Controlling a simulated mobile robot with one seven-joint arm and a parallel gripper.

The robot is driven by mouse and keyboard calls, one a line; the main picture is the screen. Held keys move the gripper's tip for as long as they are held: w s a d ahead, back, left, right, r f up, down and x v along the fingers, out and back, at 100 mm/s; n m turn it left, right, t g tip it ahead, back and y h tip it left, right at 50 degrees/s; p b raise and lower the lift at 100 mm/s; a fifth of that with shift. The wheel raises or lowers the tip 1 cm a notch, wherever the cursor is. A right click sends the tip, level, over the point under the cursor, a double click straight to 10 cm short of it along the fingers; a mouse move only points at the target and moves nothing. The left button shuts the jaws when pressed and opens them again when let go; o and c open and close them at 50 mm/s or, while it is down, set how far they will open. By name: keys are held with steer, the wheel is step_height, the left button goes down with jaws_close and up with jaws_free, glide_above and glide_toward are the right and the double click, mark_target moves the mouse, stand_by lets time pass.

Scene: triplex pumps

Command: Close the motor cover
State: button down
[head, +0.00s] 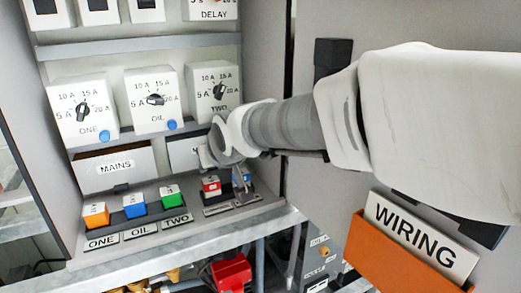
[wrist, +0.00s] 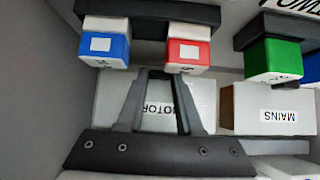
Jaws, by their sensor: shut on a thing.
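The motor cover (head: 183,152) is a white panel at the back of the bench, right of the MAINS cover (head: 115,168). In the head view my gripper hides most of it. In the wrist view the motor cover (wrist: 200,100) appears upside down, with its MOTOR label partly behind the fingers. My gripper (head: 207,157) is at the front of the cover; in the wrist view its fingers (wrist: 156,75) reach the cover's edge and look shut on it. The exact contact is hard to see.
A red block (head: 211,185) and a blue block (head: 240,178) stand close below my gripper. Orange, blue and green blocks (head: 170,196) stand to the left. Dials (head: 220,92) are above. A WIRING sign in an orange holder (head: 390,245) is at the right.

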steer(key=shift+r, duration=0.1)
steer(key=c, duration=0.6)
jaws_free()
steer(key=shift+o, duration=0.2)
steer(key=p+v, duration=0.2)
steer(key=v, duration=1.5)
steer(key=shift+s, duration=0.15)
